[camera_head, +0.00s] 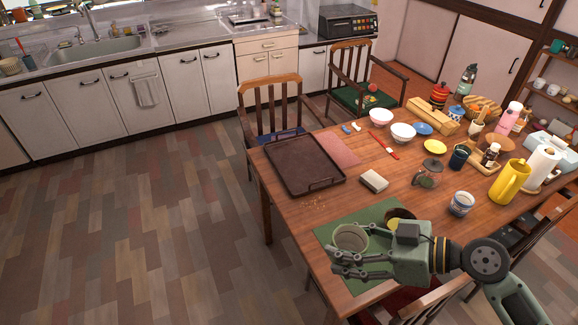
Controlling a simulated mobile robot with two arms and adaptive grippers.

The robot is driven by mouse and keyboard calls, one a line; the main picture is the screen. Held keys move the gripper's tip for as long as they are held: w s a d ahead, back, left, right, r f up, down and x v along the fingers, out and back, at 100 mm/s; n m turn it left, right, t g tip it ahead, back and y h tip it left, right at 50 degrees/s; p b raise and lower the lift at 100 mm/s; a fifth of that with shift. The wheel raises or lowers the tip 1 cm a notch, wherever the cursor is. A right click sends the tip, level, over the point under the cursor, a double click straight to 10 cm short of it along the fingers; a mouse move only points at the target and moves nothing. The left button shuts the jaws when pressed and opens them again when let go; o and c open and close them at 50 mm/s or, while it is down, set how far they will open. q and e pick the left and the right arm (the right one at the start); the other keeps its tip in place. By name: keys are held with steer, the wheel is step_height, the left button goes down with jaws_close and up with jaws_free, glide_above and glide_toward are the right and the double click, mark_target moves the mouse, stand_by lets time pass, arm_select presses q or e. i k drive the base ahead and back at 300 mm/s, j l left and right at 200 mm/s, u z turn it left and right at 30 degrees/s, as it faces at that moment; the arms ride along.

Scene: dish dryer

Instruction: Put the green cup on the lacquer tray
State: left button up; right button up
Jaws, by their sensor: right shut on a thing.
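The lacquer tray (303,176) is dark brown with a raised rim and lies empty on the left part of the wooden table. My right gripper (347,258) comes in from the lower right and is shut on the green cup (350,236). The cup looks pale grey-green, and its open mouth shows. The gripper's fingers hide part of its side. The cup is over the green mat, to the front right of the tray; I cannot tell how high it is. My left gripper is out of view.
A yellow-lined bowl (400,215) sits right behind my gripper, partly hidden. A small pale box (374,181) and a pink cloth (337,150) lie beside the tray. A glass teapot (428,176) and a blue-white cup (461,203) stand farther right. Crumbs (315,204) lie before the tray.

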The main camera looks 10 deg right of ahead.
mark_target(283, 151)
steer(key=i+j+z, duration=0.1)
steer(key=i+j, duration=0.15)
steer(key=i+j+z, duration=0.15)
steer(key=j, duration=0.3)
steer(key=i+j+z, duration=0.1)
steer(key=i+j, duration=0.15)
steer(key=j, duration=0.15)
steer(key=i+j+z, duration=0.1)
steer(key=j, duration=0.3)
steer(key=i+z, duration=0.2)
steer(key=i, duration=0.6)
steer(key=i+j+z, duration=0.2)
steer(key=i, duration=0.55)
